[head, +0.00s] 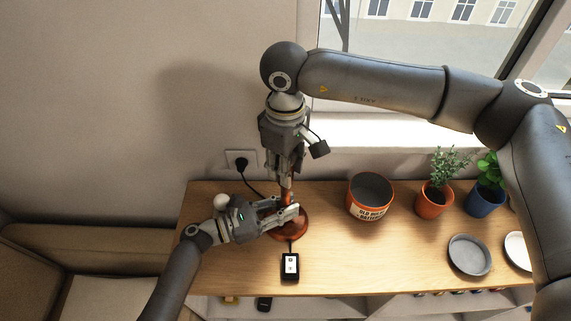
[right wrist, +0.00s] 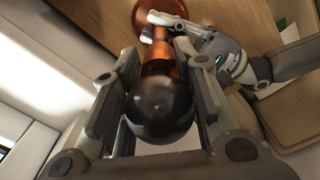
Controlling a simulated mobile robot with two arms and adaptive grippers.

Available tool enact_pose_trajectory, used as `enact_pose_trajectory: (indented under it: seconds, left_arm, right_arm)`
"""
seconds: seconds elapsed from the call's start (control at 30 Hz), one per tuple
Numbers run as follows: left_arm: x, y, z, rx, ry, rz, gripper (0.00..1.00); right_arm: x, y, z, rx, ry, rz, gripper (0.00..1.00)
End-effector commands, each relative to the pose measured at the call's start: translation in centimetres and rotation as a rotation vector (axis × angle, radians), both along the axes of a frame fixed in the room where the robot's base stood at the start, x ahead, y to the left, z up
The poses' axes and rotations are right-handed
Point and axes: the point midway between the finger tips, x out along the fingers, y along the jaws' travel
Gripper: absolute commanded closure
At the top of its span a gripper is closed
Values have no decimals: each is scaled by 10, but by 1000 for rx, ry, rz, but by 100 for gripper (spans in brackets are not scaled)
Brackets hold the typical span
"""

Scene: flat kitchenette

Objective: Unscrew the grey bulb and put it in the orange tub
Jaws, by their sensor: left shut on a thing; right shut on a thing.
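The grey bulb (right wrist: 162,105) is dark and round and sits at the end of the copper-coloured lamp's neck in the right wrist view. My right gripper (right wrist: 160,100) is shut on it, one finger on each side. In the head view my right gripper (head: 286,178) comes down over the lamp from above, and its fingers hide the bulb. My left gripper (head: 287,211) is shut on the lamp's stem, low above its round base (head: 292,230). It also shows in the right wrist view (right wrist: 170,30). The orange tub (head: 369,211), with a lettered label, stands to the right, its mouth open upward.
A white bulb (head: 221,200) is behind my left gripper. A black switch box (head: 290,266) lies in front of the lamp. Potted plants (head: 434,201) (head: 485,200) and a grey plate (head: 470,255) are to the right. The wall socket (head: 240,160) holds a plug. Wood between lamp and tub is clear.

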Motion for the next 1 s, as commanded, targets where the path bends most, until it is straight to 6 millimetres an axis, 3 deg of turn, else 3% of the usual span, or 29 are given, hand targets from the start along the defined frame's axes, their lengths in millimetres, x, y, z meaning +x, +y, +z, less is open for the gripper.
enact_pose_trajectory:
  seconds: [0.27, 0.3, 0.43, 0.77, 1.0]
  left_arm:
    - [3, 4, -1, 3, 5, 12, 100]
    - [3, 4, -1, 3, 5, 12, 100]
    - [3, 4, -1, 3, 5, 12, 100]
    - [2, 3, 0, 2, 3, 8, 100]
    - [2, 2, 0, 1, 1, 7, 100]
  right_arm:
    - [2, 1, 6, 4, -7, 6, 100]
    - [2, 1, 6, 4, -7, 5, 67]
    - [1, 0, 5, 3, -6, 4, 51]
    - [1, 0, 3, 1, -3, 3, 49]
    - [1, 0, 26, 2, -5, 4, 49]
